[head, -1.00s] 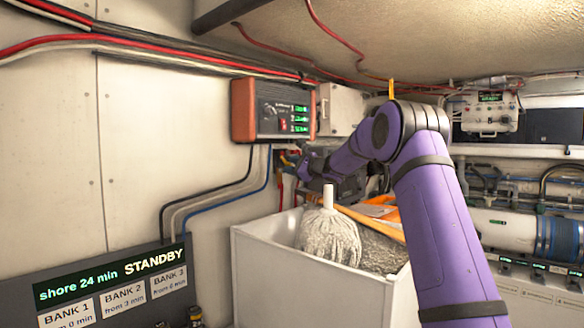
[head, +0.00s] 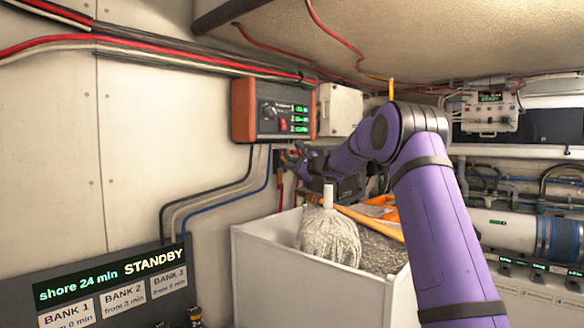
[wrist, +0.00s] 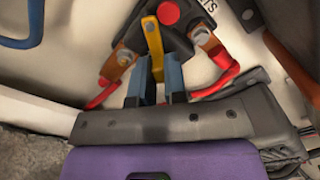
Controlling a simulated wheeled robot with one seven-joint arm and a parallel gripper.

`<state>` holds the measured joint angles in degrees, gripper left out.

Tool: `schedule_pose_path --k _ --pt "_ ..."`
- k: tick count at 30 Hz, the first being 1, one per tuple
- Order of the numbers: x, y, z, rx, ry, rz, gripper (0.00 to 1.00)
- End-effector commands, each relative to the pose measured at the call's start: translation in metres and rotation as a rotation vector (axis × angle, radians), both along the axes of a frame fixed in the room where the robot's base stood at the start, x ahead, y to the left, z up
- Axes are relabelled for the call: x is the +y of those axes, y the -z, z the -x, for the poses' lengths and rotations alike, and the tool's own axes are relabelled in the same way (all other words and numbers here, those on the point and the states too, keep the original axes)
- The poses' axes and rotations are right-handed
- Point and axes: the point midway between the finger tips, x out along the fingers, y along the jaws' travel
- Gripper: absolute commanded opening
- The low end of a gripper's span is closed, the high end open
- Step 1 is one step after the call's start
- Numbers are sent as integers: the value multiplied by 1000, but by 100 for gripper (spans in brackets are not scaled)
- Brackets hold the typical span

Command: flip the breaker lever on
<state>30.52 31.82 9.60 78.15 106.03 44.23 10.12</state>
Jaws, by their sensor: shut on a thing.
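The breaker (wrist: 180,22) is a dark block with a red round button, fixed to the pale wall at the top of the wrist view. Its yellow lever (wrist: 152,35) points down toward me, between the blue fingers of my gripper (wrist: 158,68). The gripper is shut on the lever's lower part. Copper terminals with red cables sit on both sides of the breaker. In the head view my purple arm reaches to the wall below the orange-edged unit, and the lever is too small to make out there.
A white bin (head: 310,275) with a mop head (head: 329,238) and orange items stands below my arm. The orange-edged charger unit (head: 273,110) and a pale box (head: 340,108) hang above. A panel at lower left (head: 110,285) reads STANDBY. Red cables flank the breaker.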

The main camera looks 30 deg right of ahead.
Motion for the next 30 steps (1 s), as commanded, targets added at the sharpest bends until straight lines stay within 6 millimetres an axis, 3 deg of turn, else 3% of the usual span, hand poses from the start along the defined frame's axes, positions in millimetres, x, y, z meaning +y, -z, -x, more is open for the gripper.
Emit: schedule_pose_path --k 18,30 --pt "-8 -17 -3 -167 -1 463 0" --pt "-9 -24 -3 -227 -1 629 0"
